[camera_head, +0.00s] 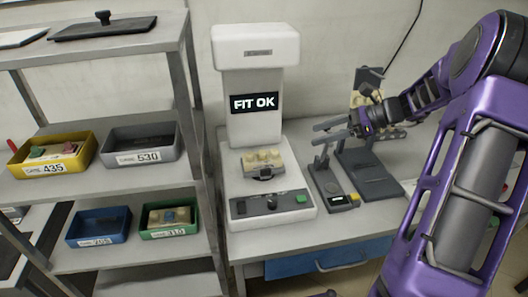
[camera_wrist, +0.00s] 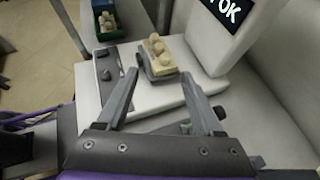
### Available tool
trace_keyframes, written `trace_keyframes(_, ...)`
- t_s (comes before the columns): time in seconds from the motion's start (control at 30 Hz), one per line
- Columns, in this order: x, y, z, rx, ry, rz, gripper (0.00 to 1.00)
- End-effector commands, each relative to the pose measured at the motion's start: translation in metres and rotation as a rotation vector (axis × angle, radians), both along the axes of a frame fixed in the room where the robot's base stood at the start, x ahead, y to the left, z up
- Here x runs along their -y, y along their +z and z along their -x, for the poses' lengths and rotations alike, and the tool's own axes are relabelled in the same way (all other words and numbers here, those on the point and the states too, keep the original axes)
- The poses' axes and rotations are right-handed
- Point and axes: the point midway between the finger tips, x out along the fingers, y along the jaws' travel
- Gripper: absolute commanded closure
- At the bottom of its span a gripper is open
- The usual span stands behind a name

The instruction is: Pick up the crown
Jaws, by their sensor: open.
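A cream dental model (camera_head: 263,160) with tooth-like bumps sits on a dark holder on the white fit-check machine (camera_head: 249,95), whose screen reads "FIT OK". In the wrist view the model (camera_wrist: 160,58) shows ahead of my fingertips, roughly between their lines. I cannot tell the crown apart from the other bumps on it. My gripper (camera_head: 331,131) is open and empty, to the right of the machine in the head view. Its two spread fingers also show in the wrist view (camera_wrist: 160,76), apart from the model.
A grey shelf rack at left holds a yellow bin (camera_head: 85,158), a grey bin (camera_head: 170,140), a blue bin (camera_head: 75,229) and a green bin (camera_head: 187,226). A small device (camera_head: 335,188) and a dark flat stand (camera_head: 370,178) are right of the machine, below my arm.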

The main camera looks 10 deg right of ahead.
Motion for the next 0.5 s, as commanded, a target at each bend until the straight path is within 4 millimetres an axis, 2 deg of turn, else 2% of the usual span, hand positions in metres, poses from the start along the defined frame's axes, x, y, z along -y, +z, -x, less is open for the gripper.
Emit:
trace_keyframes(0.3, -0.057, -0.035, -0.022, -0.002, 0.006, 0.000, 0.32)
trace_keyframes(0.5, -0.084, -0.051, -0.034, -0.002, 0.005, 0.000, 0.32)
